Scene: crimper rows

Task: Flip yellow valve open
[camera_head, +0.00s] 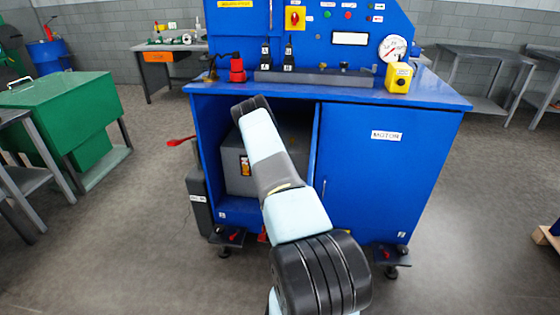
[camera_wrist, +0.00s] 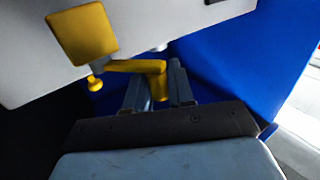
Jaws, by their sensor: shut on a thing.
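The yellow valve handle (camera_wrist: 135,66) shows in the wrist view, a short bar with a rounded end in front of a grey-white box. My gripper (camera_wrist: 158,88) has its two grey fingers on either side of the rounded yellow end and is shut on it. In the head view my arm reaches into the open left bay of the blue cabinet. My gripper and the valve are hidden there behind the arm and the cabinet.
The blue cabinet (camera_head: 390,170) has a closed door marked MOTOR at right. A grey box (camera_head: 237,175) stands in its open bay. In the wrist view a yellow square plate (camera_wrist: 83,33) and a small yellow knob (camera_wrist: 95,83) are close by. A green chest (camera_head: 75,110) stands at left.

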